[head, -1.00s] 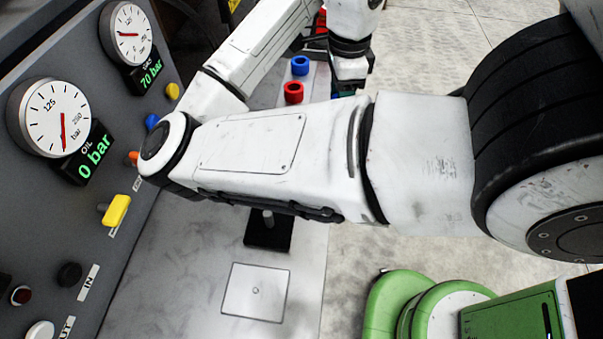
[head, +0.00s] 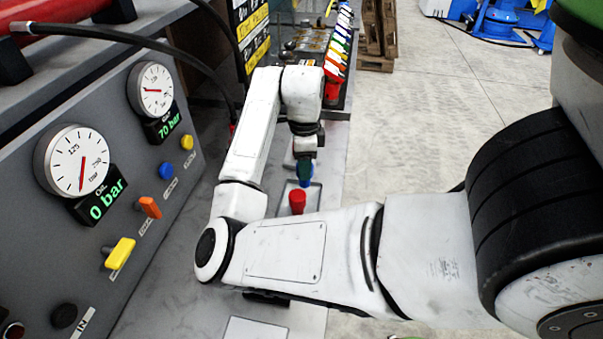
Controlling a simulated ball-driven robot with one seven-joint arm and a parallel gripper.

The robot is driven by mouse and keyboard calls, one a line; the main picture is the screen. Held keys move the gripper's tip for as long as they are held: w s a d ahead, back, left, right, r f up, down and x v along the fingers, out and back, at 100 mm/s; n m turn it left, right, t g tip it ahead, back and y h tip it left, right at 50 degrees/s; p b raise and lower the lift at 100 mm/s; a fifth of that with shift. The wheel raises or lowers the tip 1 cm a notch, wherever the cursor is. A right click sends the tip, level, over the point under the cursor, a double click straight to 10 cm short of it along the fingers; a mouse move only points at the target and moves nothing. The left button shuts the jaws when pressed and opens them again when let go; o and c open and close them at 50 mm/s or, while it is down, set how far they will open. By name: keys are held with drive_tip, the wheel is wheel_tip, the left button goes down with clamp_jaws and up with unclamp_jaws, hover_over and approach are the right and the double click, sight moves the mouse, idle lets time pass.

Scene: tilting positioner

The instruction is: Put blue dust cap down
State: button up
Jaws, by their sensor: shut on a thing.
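The blue dust cap (head: 306,183) shows at the lower end of my gripper (head: 305,173), over the grey bench just behind the red cap. My gripper points down and is shut on the blue cap. The fingers are small and dark here, and I cannot tell whether the cap touches the bench. The red cap (head: 297,201) stands upright on the bench, partly hidden at its base by my forearm.
The control panel (head: 120,180) with gauges and coloured levers runs along the left. A rack of coloured fittings (head: 340,48) stands at the far end of the bench. A black hose (head: 150,42) arches above the panel. Open floor lies to the right.

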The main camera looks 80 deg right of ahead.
drive_tip(key=shift+w+d+f, duration=0.1)
drive_tip(key=shift+w+f, duration=0.1)
drive_tip(key=shift+w+d+f+p, duration=0.1)
drive_tip(key=shift+f+p, duration=0.2)
drive_tip(key=shift+f, duration=0.6)
drive_tip(key=shift+w+d+f+p, duration=0.1)
drive_tip(key=shift+f+p, duration=0.15)
drive_tip(key=shift+f, duration=0.65)
drive_tip(key=shift+f, duration=0.1)
drive_tip(key=o, duration=0.8)
wheel_tip(320, 180, up, 12)
drive_tip(key=shift+r+b, duration=0.15)
drive_tip(key=shift+b, duration=0.2)
